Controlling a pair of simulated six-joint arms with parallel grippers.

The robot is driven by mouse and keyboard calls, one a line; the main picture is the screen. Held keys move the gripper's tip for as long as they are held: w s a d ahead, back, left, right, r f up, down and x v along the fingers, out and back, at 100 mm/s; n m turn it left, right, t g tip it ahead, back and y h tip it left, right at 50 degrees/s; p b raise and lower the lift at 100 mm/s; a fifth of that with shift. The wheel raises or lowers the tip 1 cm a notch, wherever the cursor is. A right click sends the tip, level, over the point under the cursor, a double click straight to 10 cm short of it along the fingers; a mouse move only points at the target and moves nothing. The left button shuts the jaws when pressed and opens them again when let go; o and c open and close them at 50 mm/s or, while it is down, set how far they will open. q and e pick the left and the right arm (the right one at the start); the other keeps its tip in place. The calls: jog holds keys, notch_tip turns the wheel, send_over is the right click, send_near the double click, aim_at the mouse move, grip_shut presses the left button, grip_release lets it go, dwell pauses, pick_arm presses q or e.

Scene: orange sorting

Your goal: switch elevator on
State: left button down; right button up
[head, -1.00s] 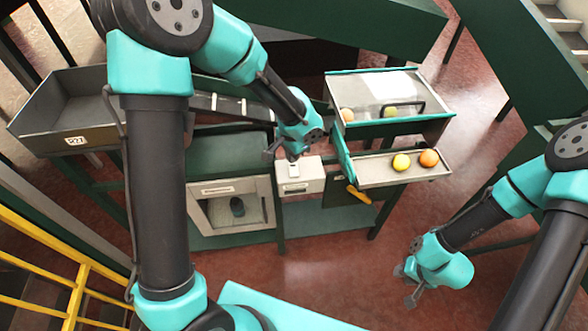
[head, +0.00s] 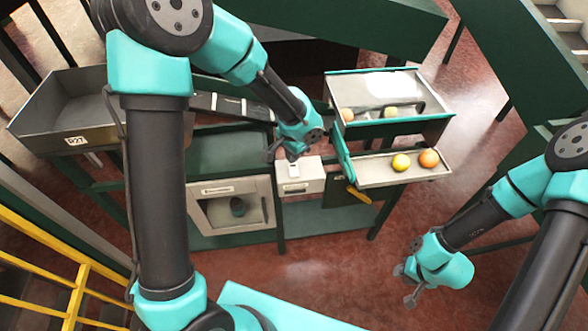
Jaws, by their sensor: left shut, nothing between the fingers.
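A small white control box (head: 312,181) with a small switch on its top (head: 294,171) stands on the green bench near the centre. My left gripper (head: 284,157) is shut and empty just above and behind the box's top. I cannot tell whether it touches the switch. My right gripper (head: 406,285) is open and empty, over the red floor at the lower right, away from the bench.
A lower tray (head: 375,177) holds a yellow fruit (head: 401,162) and an orange (head: 429,158). A yellow handle (head: 359,195) sticks out below. A grey bin (head: 88,130) stands left.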

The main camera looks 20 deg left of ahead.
aim_at(293, 165)
pick_arm(q)
jog(key=shift+f, duration=1.3)
dwell(1.3)
jog(key=shift+r, duration=3.55)
jog(key=s+a+f+n+h, duration=0.1)
jog(key=s+a+f, duration=0.1)
jog(key=a+f, duration=0.15)
jog(key=s+a+f+n, duration=0.1)
jog(key=s+a+f, duration=0.15)
jog(key=a, duration=0.25)
jog(key=s+d+f+n+h, duration=0.1)
jog(key=s+d+f+n, duration=0.1)
jog(key=s+f, duration=0.4)
jog(key=s+d+f+n+h, duration=0.1)
jog(key=s+d+f+n, duration=0.2)
jog(key=f, duration=1.1)
jog(key=s+n, duration=0.1)
jog(key=s, duration=0.2)
jog(key=shift+t+h, duration=0.4)
